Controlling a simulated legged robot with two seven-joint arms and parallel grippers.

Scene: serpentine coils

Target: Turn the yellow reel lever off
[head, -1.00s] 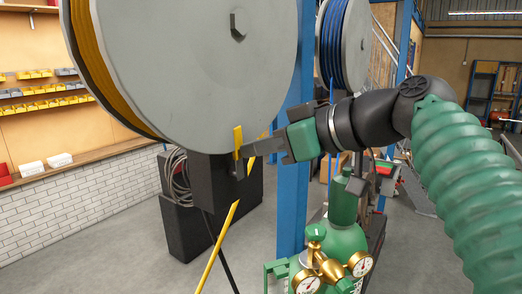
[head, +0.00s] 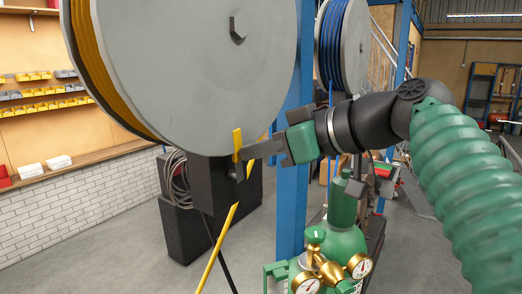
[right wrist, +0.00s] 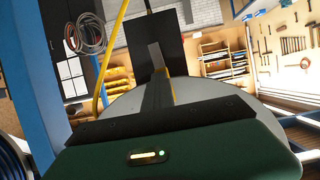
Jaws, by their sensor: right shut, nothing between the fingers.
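The yellow reel lever (head: 237,142) stands near upright on the dark block (head: 208,184) under the large grey reel (head: 195,75), which carries yellow hose. My right gripper (head: 245,153) is shut and empty, reaching in from the right. Its fingertips are right beside the lever's right edge; I cannot tell whether they touch. In the right wrist view the shut fingers (right wrist: 157,80) point at the dark block, with the reel's grey face (right wrist: 210,98) behind and below them. The fingers hide most of the lever there. My left gripper is not in view.
A yellow hose (head: 216,250) hangs below the block. A blue post (head: 291,185) stands behind my right gripper. A green gas cylinder with brass gauges (head: 330,266) is below my right arm. A second reel with blue hose (head: 343,45) is behind. Open floor lies at the lower left.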

